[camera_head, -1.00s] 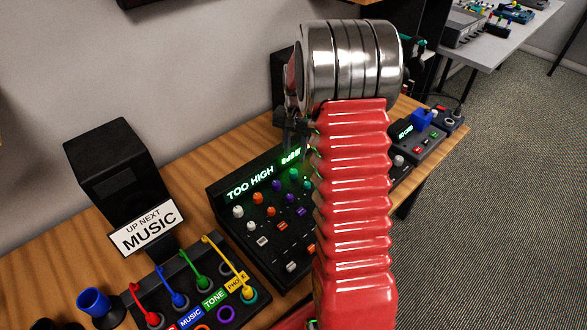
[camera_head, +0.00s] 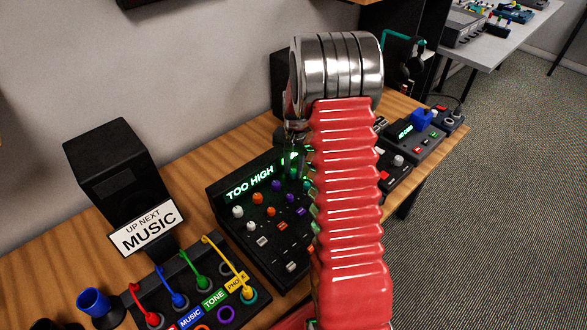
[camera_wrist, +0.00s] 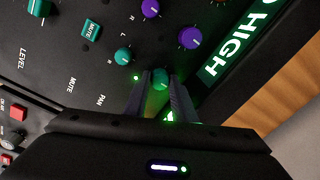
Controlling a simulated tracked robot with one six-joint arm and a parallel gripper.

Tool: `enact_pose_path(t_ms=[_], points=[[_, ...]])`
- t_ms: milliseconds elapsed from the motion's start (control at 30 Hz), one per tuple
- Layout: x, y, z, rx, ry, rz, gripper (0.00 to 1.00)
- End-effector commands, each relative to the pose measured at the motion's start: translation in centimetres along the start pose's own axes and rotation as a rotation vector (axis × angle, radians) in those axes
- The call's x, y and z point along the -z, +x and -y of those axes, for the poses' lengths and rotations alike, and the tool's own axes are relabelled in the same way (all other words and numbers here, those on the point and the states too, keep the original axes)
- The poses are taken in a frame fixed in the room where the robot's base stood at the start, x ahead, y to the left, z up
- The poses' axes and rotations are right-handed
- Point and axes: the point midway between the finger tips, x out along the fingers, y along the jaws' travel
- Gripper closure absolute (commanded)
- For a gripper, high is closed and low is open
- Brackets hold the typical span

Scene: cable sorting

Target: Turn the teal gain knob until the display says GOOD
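The black mixer (camera_head: 245,265) stands on the bench with its lit green display (camera_head: 250,190) reading TOO HIGH. In the wrist view the display (camera_wrist: 235,48) reads HIGH, partly cut off. A teal knob (camera_wrist: 160,79) near the display sits between the fingertips of my gripper (camera_wrist: 159,80). The fingers stand apart on either side of it, pointing down at the panel; firm contact does not show. No gain label is readable beside it. In the head view my arm hides much of the mixer's right side, and the fingers (camera_head: 293,160) are small and dark.
Another teal knob (camera_wrist: 123,56) and purple knobs (camera_wrist: 191,37) are close to the fingers. A patch panel (camera_head: 180,300) with coloured cables, a MUSIC sign (camera_head: 146,229) and a speaker (camera_head: 115,170) stand to the left. More devices (camera_head: 415,140) stand on the right.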

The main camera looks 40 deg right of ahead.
Motion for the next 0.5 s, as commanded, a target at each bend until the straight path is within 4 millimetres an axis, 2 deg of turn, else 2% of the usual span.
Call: enact_pose_path(t_ms=[67,300,500], points=[[0.01,-0.02,0.01,0.0,0.0,0.0,0.82],[0.02,-0.04,0.04,0.001,0.0,-0.001,0.99],[0.04,-0.05,0.06,0.001,-0.019,0.0,1.0]])
